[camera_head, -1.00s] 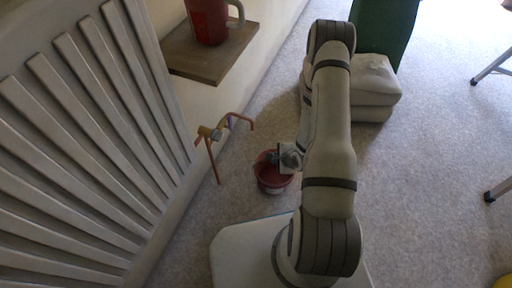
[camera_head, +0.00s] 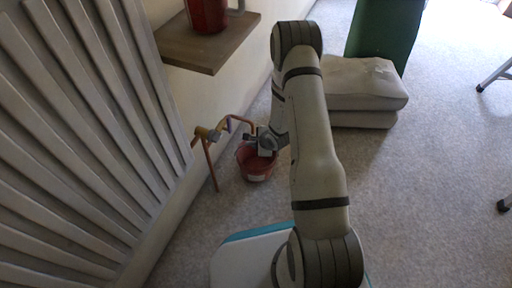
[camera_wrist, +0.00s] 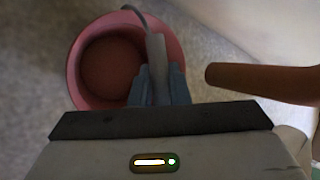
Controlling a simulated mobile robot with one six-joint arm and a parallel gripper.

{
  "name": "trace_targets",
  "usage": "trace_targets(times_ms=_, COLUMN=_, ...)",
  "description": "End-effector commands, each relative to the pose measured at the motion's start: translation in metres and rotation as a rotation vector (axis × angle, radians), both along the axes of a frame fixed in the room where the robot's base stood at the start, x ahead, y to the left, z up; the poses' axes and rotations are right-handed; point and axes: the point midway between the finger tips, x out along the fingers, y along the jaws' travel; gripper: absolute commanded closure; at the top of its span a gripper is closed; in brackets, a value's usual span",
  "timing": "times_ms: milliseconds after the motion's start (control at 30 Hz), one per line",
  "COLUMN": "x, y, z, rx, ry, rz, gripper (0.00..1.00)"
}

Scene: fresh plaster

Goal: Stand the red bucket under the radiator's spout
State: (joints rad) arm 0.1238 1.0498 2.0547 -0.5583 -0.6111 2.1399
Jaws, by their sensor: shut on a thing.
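The red bucket (camera_head: 257,167) hangs from or stands at my gripper (camera_head: 264,146), near the floor beside the radiator's copper pipe. In the wrist view the bucket (camera_wrist: 88,62) is upright and looks empty. My gripper (camera_wrist: 160,88) is shut on its grey handle at the rim. The copper spout (camera_head: 240,120) bends out from a brass valve by the radiator (camera_head: 90,120). In the wrist view the spout's end (camera_wrist: 215,75) is just right of the bucket's rim, apart from it in the picture. Whether the bucket touches the floor, I cannot tell.
A wooden shelf (camera_head: 215,50) with a red jug (camera_head: 207,14) juts from the wall above the spout. A stack of pale cushions or sacks (camera_head: 362,85) lies by a green object (camera_head: 385,32). The carpet at right is mostly clear, with stool legs at the edge.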

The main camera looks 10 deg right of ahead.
Motion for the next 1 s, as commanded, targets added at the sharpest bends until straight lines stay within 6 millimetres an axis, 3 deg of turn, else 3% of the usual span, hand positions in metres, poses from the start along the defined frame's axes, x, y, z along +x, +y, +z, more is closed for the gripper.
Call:
trace_targets(times_ms=333, x=0.000, y=-0.001, z=-0.004, rx=0.000, ry=-0.001, rz=0.000, gripper=1.00)
trace_targets(times_ms=367, x=0.000, y=-0.001, z=-0.005, rx=-0.001, ry=-0.001, rz=-0.001, gripper=0.83)
trace_targets(times_ms=633, x=0.000, y=-0.001, z=-0.005, rx=0.000, ry=-0.001, rz=-0.002, gripper=0.62)
trace_targets(times_ms=867, x=0.000, y=-0.001, z=-0.004, rx=0.000, ry=-0.001, rz=-0.002, gripper=0.62)
trace_targets(times_ms=1000, x=-0.005, y=-0.004, z=0.007, rx=-0.001, ry=0.000, rz=-0.003, gripper=0.62)
